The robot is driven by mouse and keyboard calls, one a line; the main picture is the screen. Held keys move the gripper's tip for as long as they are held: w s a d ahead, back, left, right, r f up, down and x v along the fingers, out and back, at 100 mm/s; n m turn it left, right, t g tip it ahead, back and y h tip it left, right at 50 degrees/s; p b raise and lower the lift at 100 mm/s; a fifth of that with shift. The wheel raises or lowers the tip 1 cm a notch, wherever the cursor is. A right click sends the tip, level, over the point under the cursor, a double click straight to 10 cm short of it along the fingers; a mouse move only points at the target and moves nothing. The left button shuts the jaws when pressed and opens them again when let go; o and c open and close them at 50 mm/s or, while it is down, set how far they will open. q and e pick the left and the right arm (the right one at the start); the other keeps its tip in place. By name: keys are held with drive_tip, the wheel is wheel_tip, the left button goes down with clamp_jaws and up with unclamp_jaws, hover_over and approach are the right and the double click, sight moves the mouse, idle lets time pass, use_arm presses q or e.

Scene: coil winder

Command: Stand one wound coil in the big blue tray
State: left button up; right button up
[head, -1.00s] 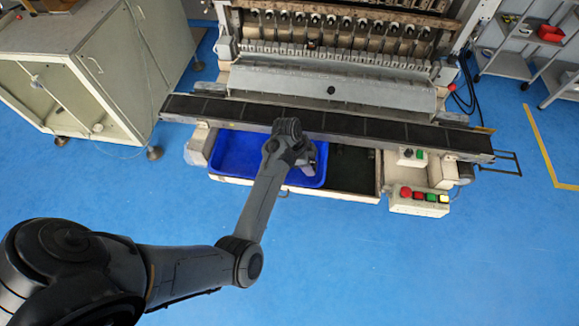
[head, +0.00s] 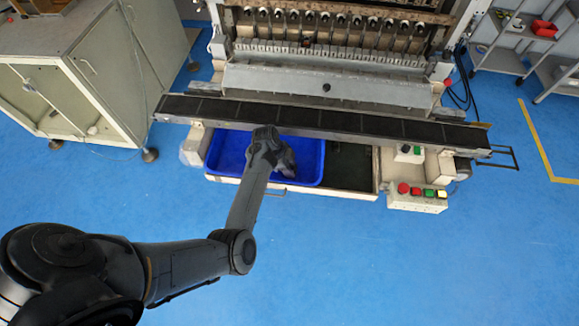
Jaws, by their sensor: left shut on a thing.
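The big blue tray (head: 228,155) sits low in the front of the coil winder, below the long dark rail. My left arm reaches in from the left, and my left gripper (head: 287,168) is over the right part of the tray. Its fingertips point down and are mostly hidden by my own wrist. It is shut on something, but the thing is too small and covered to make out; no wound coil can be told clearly. I cannot tell whether the held thing touches the tray floor. My right gripper is not in view.
The dark rail (head: 330,121) runs across the machine just above and behind the tray. A dark open bay (head: 347,165) lies right of the tray. A button box (head: 417,197) stands at the front right. The blue floor in front is clear.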

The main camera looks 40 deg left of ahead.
use_arm(q)
drive_tip(key=shift+f, duration=0.15)
drive_tip(key=o, duration=1)
